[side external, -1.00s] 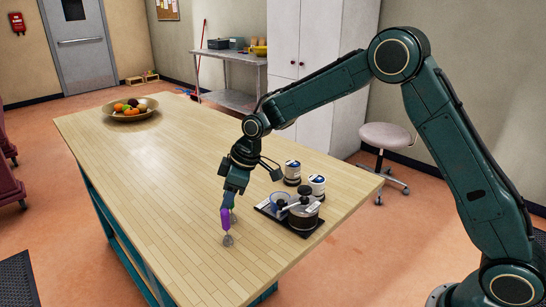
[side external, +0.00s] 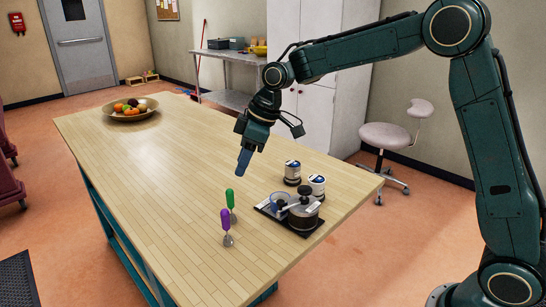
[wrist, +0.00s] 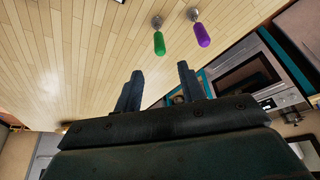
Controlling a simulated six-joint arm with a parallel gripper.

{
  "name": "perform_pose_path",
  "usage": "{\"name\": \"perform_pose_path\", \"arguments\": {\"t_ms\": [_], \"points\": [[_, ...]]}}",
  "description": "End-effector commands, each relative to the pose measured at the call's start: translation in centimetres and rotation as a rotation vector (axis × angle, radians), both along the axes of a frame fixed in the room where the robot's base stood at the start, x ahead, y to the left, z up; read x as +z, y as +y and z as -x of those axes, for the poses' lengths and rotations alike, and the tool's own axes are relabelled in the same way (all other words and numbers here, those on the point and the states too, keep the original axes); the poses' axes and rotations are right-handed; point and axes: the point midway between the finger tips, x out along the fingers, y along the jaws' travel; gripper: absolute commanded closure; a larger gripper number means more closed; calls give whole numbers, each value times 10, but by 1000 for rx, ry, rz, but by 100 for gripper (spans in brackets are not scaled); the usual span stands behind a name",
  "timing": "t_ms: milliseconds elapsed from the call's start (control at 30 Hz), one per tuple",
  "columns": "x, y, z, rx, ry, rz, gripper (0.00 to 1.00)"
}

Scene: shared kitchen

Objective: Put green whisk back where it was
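The green whisk (side external: 230,199) stands upright on the wooden table (side external: 140,180), handle up, just behind the purple whisk (side external: 225,221), which is also upright. In the wrist view the green whisk (wrist: 159,42) and the purple whisk (wrist: 202,35) stand side by side, apart from my gripper. My gripper (side external: 243,172) is raised above the table, behind and above the whisks, touching neither. In the wrist view its two fingers (wrist: 158,88) are apart with nothing between them.
A fruit bowl (side external: 130,112) is at the far end. The table's left half is clear.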

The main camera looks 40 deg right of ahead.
Motion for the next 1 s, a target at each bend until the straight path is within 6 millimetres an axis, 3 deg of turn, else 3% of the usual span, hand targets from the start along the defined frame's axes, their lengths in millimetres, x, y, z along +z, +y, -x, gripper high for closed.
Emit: {"name": "perform_pose_path", "arguments": {"t_ms": [667, 867, 1000], "points": [[5, -2, 5, -13, -1, 1, 60], [26, -9, 29, -69, -8, 7, 60], [46, -18, 57, -137, -15, 11, 60]]}}
